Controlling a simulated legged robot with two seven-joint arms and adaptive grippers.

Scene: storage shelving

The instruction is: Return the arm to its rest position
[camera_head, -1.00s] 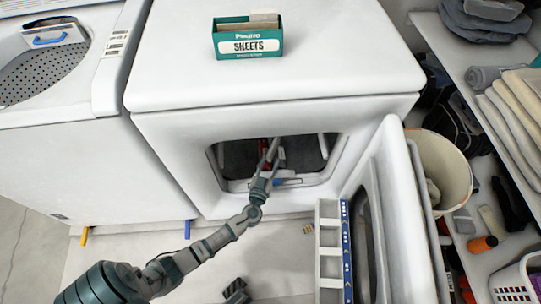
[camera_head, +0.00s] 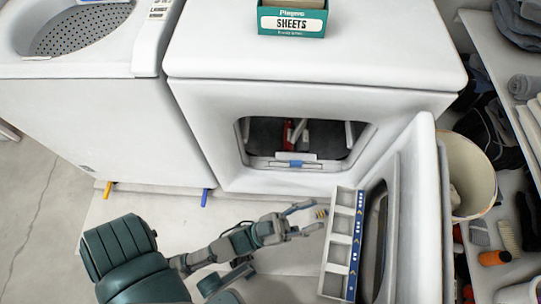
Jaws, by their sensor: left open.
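My left arm comes in from the lower left, low in front of the white dryer (camera_head: 320,100). My left gripper (camera_head: 312,217) is open and empty, its fingers spread and pointing right. It is outside the dryer opening (camera_head: 262,140), below it in the picture and just left of a white slotted rack with a blue strip (camera_head: 338,243). My right gripper is not in view.
The dryer door (camera_head: 410,220) stands open at the right. Red and pale items show inside the dryer. A teal SHEETS box (camera_head: 292,22) is on top. A white washer (camera_head: 95,125) is at the left, a bucket (camera_head: 468,175) and shelves at the right.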

